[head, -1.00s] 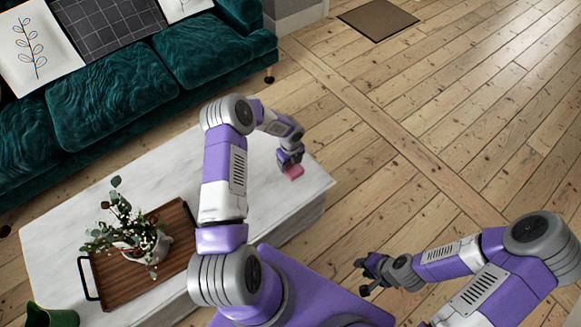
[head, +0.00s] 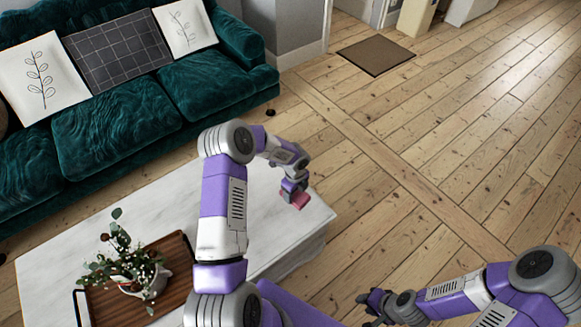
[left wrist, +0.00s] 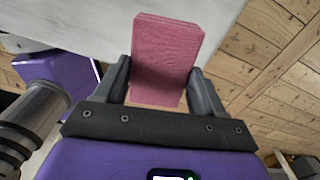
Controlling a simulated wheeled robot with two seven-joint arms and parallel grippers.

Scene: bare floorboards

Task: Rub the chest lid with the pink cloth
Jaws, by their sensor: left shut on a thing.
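The pink cloth (head: 298,201) is a small folded block; it also shows in the left wrist view (left wrist: 166,55), upright between the fingers. My left gripper (head: 293,193) is shut on it, over the right end of a white marble-topped table (head: 190,185). I cannot tell whether the cloth touches the top. My right gripper (head: 366,309) is open and empty, low over the floor right of the table. I cannot make out a chest or its lid in these views.
A wooden tray (head: 108,306) with a potted plant (head: 130,262) stands on the table's near left. A green sofa (head: 120,115) lies behind it. A brown mat (head: 376,55) and a pale box (head: 415,17) are farther back. The floor at right is clear.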

